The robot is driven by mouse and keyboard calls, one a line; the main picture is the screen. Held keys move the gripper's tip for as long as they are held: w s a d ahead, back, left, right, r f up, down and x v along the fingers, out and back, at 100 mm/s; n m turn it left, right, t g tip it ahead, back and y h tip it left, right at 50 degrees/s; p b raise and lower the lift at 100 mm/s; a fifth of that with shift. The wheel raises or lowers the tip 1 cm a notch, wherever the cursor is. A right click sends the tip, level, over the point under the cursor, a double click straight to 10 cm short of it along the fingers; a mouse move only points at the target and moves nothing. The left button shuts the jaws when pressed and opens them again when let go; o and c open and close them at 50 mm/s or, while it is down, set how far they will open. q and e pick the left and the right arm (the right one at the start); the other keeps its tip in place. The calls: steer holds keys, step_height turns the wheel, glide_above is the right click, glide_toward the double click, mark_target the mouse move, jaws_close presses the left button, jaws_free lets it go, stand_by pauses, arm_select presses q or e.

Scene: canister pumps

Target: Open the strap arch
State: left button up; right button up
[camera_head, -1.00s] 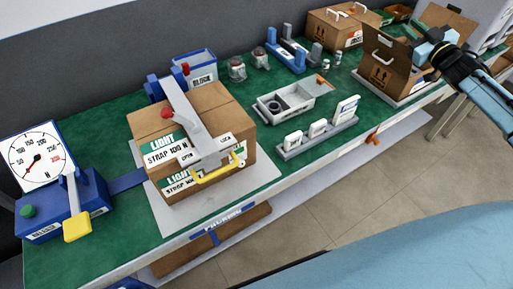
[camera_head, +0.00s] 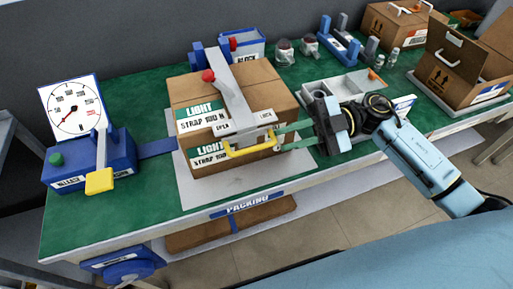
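The grey strap arch (camera_head: 232,97) lies over the closed cardboard box (camera_head: 272,88), with a red knob (camera_head: 208,76) near its top. At its front end are a white plate marked OPEN and LOCK (camera_head: 245,122) and a yellow handle (camera_head: 252,149). The arch is down against the box. My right gripper (camera_head: 281,138) reaches in from the right. Its two greenish fingers are apart, with the tips by the right end of the yellow handle. I cannot tell whether they touch it. My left gripper is not in view.
A blue gauge unit (camera_head: 92,165) with a yellow-ended lever (camera_head: 99,181) stands left of the box. A blue bin (camera_head: 246,45), jars (camera_head: 284,52) and a grey tray (camera_head: 345,88) sit behind. An open carton (camera_head: 462,65) is at right. The green bench's front-left corner is clear.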

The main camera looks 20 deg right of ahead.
mark_target(256, 146)
steer(key=shift+s+a+f, duration=0.1)
steer(key=shift+s+a, duration=0.05)
steer(key=shift+a, duration=3.65)
jaws_close()
